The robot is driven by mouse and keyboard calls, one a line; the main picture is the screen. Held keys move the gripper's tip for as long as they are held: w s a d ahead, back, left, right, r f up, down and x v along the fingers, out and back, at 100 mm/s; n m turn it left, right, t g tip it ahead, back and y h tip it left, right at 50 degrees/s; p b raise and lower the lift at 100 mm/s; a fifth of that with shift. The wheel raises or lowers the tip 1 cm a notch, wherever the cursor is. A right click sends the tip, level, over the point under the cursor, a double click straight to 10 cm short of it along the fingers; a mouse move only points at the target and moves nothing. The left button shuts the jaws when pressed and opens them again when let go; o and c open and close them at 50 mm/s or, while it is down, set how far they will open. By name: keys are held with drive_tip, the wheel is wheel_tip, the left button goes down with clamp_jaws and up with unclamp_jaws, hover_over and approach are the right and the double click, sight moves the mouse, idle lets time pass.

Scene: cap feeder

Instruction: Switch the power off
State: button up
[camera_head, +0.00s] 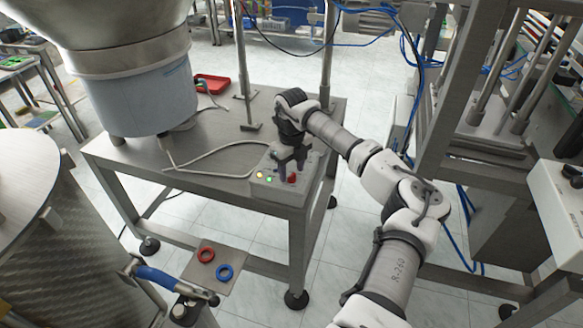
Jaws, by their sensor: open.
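A small grey control box (266,190) sits at the front right corner of the metal table. Its front shows a yellowish light (260,174), a green light (269,180) and a red button or switch (292,178). My gripper (290,166) points down over the top of the box, with its dark fingers apart and nothing seen between them. One finger is close to the red part; I cannot tell whether it touches. The gripper hides part of the box's top, so any switch there is not clear.
The metal table (215,160) carries a large feeder bowl (145,95) at left, a grey cable (215,155) and a red tray (212,84). A plate with a red ring (205,254) and blue ring (224,272) is in front. Machine frames stand at right.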

drive_tip(key=shift+f, duration=0.5)
drive_tip(key=c, duration=1)
drive_tip(key=shift+n, duration=0.3)
drive_tip(key=n+b, duration=0.2)
drive_tip(key=shift+f+n, duration=0.1)
drive_tip(key=shift+n, duration=0.2)
drive_tip(key=n+b, duration=0.1)
drive_tip(key=n, duration=0.1)
drive_tip(key=shift+n, duration=0.4)
drive_tip(key=n+b, duration=0.2)
drive_tip(key=n, duration=0.3)
drive_tip(key=shift+n, duration=0.4)
